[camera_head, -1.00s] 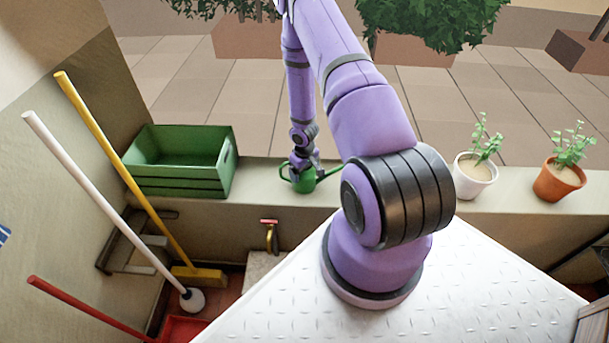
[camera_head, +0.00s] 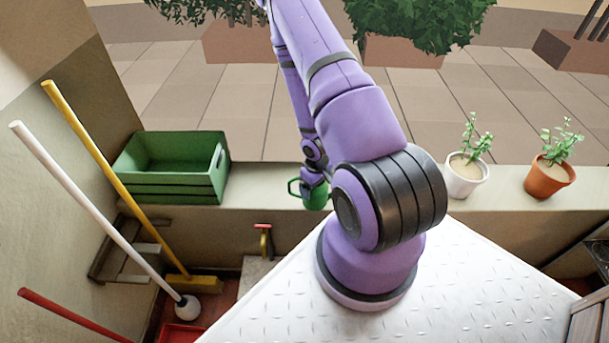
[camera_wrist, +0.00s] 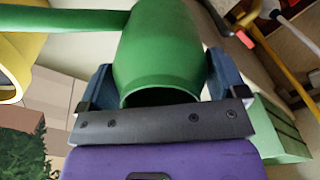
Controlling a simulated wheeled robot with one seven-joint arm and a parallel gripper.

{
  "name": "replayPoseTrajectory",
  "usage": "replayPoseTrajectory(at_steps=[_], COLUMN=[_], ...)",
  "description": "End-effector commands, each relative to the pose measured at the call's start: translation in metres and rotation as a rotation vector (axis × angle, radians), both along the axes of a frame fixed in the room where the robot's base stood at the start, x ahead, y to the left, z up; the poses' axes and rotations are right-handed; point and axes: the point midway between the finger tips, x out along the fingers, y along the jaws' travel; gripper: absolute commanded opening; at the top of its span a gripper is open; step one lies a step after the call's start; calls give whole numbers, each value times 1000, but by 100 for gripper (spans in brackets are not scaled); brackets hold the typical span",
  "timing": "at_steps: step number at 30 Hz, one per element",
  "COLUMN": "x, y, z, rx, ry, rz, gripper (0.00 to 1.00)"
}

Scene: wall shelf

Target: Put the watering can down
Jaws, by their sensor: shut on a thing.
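The green watering can (camera_head: 316,196) is at my gripper, by the light ledge (camera_head: 262,192), partly hidden behind my arm in the head view. In the wrist view the can's body (camera_wrist: 160,50) fills the space between the two blue fingers of my gripper (camera_wrist: 160,82), which is shut on it. Its spout (camera_wrist: 60,22) points to the left in that view. I cannot tell whether the can's bottom touches the ledge.
A green crate (camera_head: 172,188) stands on the ledge to the left. A white pot (camera_head: 463,180) and an orange pot (camera_head: 547,180) with plants stand to the right. Long-handled tools, including a yellow broom (camera_head: 115,180), lean at the left. Free ledge lies between crate and can.

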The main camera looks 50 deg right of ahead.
Motion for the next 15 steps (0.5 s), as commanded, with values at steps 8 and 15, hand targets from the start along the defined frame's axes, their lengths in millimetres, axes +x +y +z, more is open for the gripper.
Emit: replayPoseTrajectory(at_steps=[8,15], x=[-40,-48], y=[9,11], z=[3,4], rx=[1,0], ry=[2,0], rz=[0,0], gripper=[64,64])
